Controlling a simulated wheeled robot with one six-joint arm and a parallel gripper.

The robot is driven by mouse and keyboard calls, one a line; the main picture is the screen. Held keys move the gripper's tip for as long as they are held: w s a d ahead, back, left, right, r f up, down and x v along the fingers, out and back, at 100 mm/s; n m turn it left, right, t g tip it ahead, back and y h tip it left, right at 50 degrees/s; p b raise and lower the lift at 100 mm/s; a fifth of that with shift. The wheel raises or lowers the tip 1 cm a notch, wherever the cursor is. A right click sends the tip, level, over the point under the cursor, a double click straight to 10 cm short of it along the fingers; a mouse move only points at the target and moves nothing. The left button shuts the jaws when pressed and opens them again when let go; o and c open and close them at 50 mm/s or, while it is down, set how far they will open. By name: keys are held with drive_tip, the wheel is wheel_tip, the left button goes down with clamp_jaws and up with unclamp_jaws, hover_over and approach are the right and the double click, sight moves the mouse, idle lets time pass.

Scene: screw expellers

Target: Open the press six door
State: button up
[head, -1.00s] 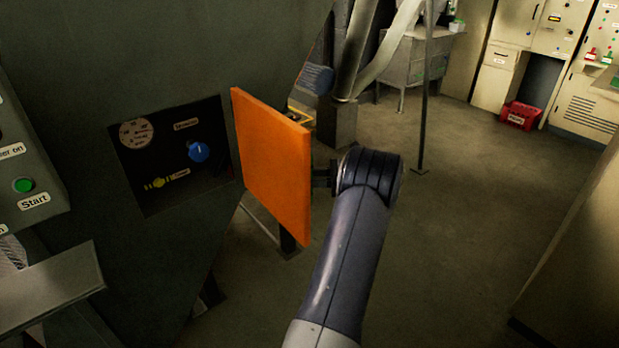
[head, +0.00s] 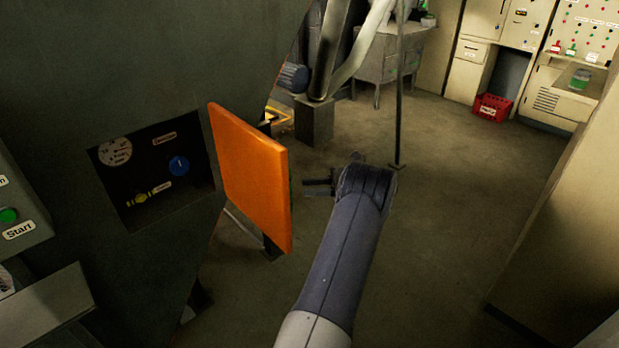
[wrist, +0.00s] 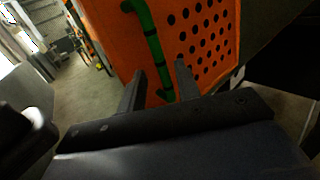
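The orange press door (head: 250,175) stands swung well out from the dark press wall. It uncovers a recess (head: 150,205) with a round dial, a blue knob (head: 179,165) and a yellow knob. In the wrist view the door's outer face (wrist: 110,30) has several round holes and a green bar handle (wrist: 150,45). My gripper (head: 306,188) is just right of the door in the head view. In the wrist view its two fingers (wrist: 158,80) are spread apart, with the handle's lower part seen between them. The fingers look clear of the handle and hold nothing.
A control box with a green start button (head: 8,215) is at the left edge. A thin post (head: 399,110) stands beyond my arm. A red crate (head: 492,107) and pale cabinets are at the back right. The floor (head: 450,210) right of my arm is clear.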

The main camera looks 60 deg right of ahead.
drive_tip(key=shift+s+d+p, duration=0.1)
drive_tip(key=shift+s+p, duration=0.25)
drive_tip(key=shift+p, duration=0.7)
drive_tip(key=shift+w+f+b, duration=0.3)
drive_tip(key=shift+b, duration=1.3)
drive_tip(key=w+a+b, duration=0.1)
drive_tip(key=b, duration=0.4)
drive_tip(key=shift+r+b+x, duration=0.15)
drive_tip(key=shift+b+x, duration=0.05)
drive_tip(key=shift+x, duration=1.05)
drive_tip(key=shift+r+b+x, duration=0.1)
drive_tip(key=shift+b+x, duration=0.1)
drive_tip(key=shift+x, duration=1.1)
drive_tip(key=shift+s, duration=0.1)
